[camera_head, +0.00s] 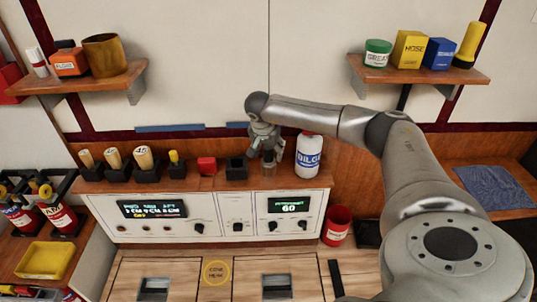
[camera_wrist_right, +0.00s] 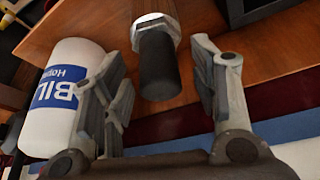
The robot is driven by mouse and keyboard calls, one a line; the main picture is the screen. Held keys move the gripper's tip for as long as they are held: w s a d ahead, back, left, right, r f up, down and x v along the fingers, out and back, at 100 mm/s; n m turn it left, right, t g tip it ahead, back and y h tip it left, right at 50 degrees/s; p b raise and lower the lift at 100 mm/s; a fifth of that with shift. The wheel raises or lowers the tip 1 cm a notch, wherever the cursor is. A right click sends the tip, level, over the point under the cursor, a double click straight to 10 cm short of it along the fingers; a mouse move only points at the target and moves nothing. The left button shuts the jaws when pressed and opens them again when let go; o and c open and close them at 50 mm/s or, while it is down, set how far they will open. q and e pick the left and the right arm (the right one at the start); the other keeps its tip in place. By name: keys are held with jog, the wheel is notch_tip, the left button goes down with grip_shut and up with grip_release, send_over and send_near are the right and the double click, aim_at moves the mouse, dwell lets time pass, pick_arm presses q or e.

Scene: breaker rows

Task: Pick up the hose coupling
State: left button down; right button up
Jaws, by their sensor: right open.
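The hose coupling (camera_wrist_right: 157,62) shows in the right wrist view as a dark ribbed cylinder with a pale metal hex collar at one end. It is on the wooden ledge, between the two spread fingers of my right gripper (camera_wrist_right: 160,85), with a gap on each side. In the head view my right gripper (camera_head: 266,150) points down over the ledge on top of the control panel, and it largely hides the coupling. My right gripper is open and empty. My left gripper is not in view.
A white BILGE bottle (camera_head: 309,156) stands close beside my right gripper and also shows in the wrist view (camera_wrist_right: 62,100). A black square holder (camera_head: 237,169) and a red block (camera_head: 207,165) are to its left. The control panel (camera_head: 215,215) is below.

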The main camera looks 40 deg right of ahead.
jog(key=shift+c, duration=0.3)
grip_shut()
jog(key=shift+r, duration=0.1)
notch_tip(320, 180, up, 9)
jog(key=shift+r+b, duration=0.2)
jog(key=shift+b, duration=0.8)
jog(key=shift+r+p, duration=0.4)
jog(key=shift+r, duration=0.3)
jog(key=shift+r+p, duration=2.6)
jog(key=shift+p, duration=0.05)
